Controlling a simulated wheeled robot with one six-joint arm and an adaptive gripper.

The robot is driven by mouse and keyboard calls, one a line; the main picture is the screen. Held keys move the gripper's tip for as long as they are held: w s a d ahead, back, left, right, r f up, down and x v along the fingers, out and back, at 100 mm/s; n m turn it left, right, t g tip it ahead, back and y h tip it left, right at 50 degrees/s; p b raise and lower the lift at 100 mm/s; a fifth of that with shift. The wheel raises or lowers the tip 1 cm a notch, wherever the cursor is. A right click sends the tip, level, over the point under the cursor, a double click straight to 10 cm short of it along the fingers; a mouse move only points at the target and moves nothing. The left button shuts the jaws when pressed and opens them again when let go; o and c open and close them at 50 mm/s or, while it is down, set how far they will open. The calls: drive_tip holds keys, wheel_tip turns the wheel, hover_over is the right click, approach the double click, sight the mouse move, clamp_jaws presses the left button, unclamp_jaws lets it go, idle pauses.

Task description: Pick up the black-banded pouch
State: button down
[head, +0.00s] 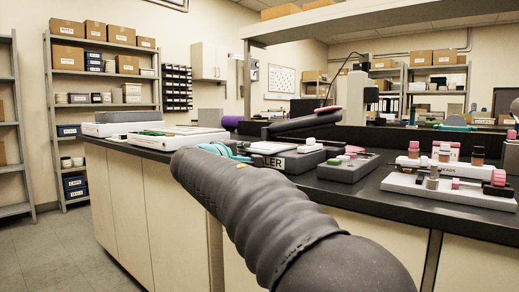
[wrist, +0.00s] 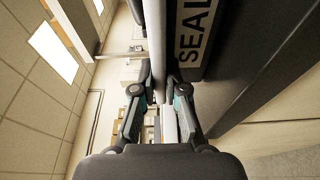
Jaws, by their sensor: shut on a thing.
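In the wrist view, my gripper (wrist: 160,88) is shut on a narrow grey thing (wrist: 158,40), seen edge-on between the fingertips. It may be the black-banded pouch, but no band shows and I cannot be sure. In the head view, the teal parts of my gripper (head: 226,150) show at the left end of the sealer (head: 292,160). My own arm covers the fingertips and whatever they hold there. The sealer's labelled front (wrist: 192,38) is close beside the held thing in the wrist view.
A dark raised bar with a pink end (head: 305,122) stands over the bench behind the sealer. White trays (head: 175,138) lie to the left on the dark bench (head: 385,185). A white rack with pink-capped pieces (head: 450,190) stands at right. Open floor (head: 70,245) is at lower left.

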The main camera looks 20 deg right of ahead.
drive_tip(key=shift+r, duration=0.1)
wheel_tip(320, 180, up, 10)
drive_tip(key=shift+f+p, duration=0.1)
drive_tip(key=shift+p, duration=1.15)
